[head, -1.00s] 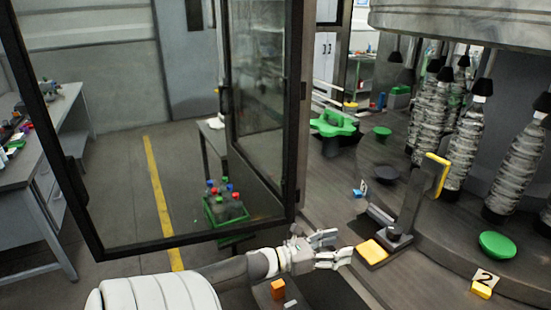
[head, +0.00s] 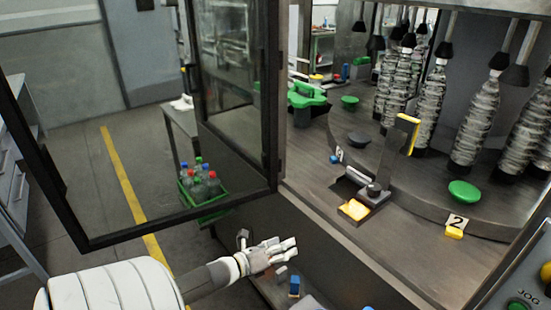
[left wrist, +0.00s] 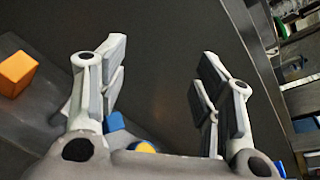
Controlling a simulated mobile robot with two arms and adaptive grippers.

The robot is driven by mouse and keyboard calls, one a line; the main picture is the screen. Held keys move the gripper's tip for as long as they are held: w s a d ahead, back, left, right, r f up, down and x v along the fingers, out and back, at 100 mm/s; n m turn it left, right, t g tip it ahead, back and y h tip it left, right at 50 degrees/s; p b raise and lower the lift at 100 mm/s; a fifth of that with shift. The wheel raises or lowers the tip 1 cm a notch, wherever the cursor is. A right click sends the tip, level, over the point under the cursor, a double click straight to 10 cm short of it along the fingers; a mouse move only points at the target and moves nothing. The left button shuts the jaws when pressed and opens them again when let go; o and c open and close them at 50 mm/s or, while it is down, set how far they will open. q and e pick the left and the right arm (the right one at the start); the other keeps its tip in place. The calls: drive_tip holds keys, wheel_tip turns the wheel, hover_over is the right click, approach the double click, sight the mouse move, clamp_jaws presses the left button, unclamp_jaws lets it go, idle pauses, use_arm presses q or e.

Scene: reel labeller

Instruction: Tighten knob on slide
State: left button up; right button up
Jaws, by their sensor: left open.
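The slide (head: 352,200) sits on the machine table, with a yellow block (head: 354,210) at its near end and an upright arm with a yellow pad (head: 410,135). My left gripper (head: 292,250) is open and empty, below and left of the slide, in front of the table's front edge and apart from the knob. Its two fingers also show spread in the left wrist view (left wrist: 165,85), with nothing between them. My right gripper is not in view.
An open framed door (head: 272,130) stands left of the slide. A green crate of bottles (head: 205,205) is beyond the door. An orange block (left wrist: 16,74) lies below my gripper.

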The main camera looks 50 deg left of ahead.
use_arm(q)
drive_tip(key=shift+s+a+f+n, duration=0.1)
drive_tip(key=shift+s+f+n, duration=0.2)
drive_tip(key=shift+f, duration=0.3)
